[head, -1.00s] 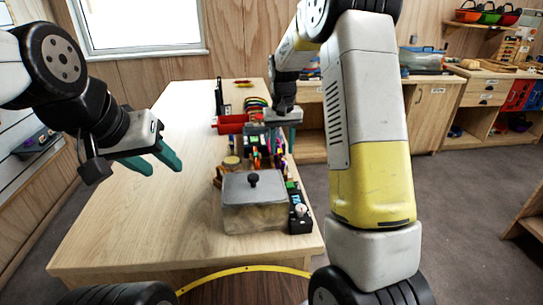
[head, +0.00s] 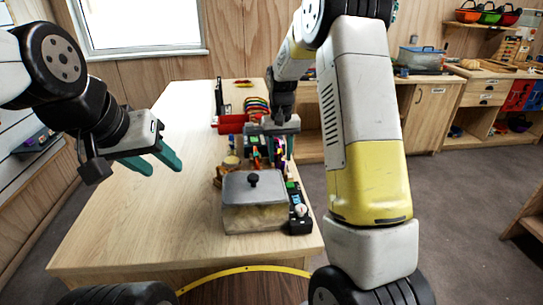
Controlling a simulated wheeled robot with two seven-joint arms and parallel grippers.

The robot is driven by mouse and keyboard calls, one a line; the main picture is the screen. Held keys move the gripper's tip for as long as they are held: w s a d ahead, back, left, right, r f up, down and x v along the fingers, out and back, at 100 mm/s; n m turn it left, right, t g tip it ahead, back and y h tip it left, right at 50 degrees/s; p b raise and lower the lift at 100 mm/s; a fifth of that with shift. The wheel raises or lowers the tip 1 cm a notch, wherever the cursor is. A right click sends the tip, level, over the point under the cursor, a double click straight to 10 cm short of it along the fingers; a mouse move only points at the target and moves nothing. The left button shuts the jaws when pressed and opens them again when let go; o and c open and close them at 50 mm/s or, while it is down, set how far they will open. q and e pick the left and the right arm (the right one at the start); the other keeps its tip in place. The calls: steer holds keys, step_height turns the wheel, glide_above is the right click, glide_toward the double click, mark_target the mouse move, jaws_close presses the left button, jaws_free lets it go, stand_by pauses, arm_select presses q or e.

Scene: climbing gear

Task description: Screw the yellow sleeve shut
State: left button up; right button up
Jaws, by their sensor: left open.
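My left gripper (head: 163,166) is open and empty above the left part of the table, with its two teal fingers apart. My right gripper (head: 271,141) points down over a cluster of small coloured climbing gear (head: 266,160) behind the lidded box. Its fingers are mostly lost among the gear, so I cannot tell whether they are open or touch anything. I cannot make out the yellow sleeve; small yellow bits among the gear are too small to identify.
A box with a grey lid and black knob (head: 254,190) stands at the table's near right, beside a small black device (head: 299,212). A red bin (head: 230,124) and coloured loops (head: 256,104) lie behind. The left half of the wooden table (head: 150,225) is clear.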

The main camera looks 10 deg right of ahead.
steer(key=shift+d, duration=0.75)
steer(key=shift+r, duration=0.2)
stand_by(0.3)
steer(key=shift+r, duration=1.25)
steer(key=shift+a, duration=0.75)
